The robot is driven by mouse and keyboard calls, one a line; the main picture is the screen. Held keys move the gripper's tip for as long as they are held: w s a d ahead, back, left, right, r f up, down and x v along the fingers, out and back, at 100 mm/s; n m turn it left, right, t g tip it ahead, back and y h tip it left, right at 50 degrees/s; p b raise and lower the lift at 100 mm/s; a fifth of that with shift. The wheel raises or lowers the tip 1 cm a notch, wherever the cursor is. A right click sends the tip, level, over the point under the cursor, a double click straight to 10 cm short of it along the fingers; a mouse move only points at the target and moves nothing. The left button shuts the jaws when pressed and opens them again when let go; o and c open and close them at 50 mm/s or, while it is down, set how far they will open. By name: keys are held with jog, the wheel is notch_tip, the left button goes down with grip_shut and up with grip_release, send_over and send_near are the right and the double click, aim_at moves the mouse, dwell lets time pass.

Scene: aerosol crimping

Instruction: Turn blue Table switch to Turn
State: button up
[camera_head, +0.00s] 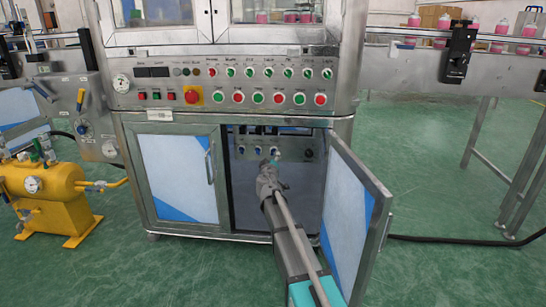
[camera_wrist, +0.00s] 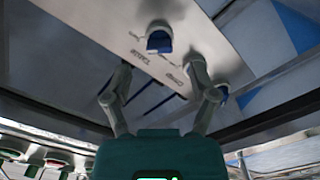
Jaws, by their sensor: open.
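The switch panel (camera_head: 300,180) is inside the open right cabinet of the machine, with a row of small knobs. In the wrist view a blue switch (camera_wrist: 159,42) on the grey panel (camera_wrist: 100,22) lies just beyond and between my fingertips. The lettering beside it looks like "TABLE" but is blurred. Its setting is not clear. My gripper (camera_wrist: 160,72) is open and empty, its two fingers apart and seemingly clear of the switch. In the head view my gripper (camera_head: 273,160) is in front of the panel, hiding part of the knob row.
The right cabinet door (camera_head: 350,215) stands open close beside my arm. The left cabinet door (camera_head: 180,178) is shut. Red and green buttons (camera_head: 258,98) line the console above. A yellow tank (camera_head: 45,195) stands left.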

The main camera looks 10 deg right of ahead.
jog(key=v, duration=0.7)
jog(key=shift+s, duration=0.1)
dwell(1.6)
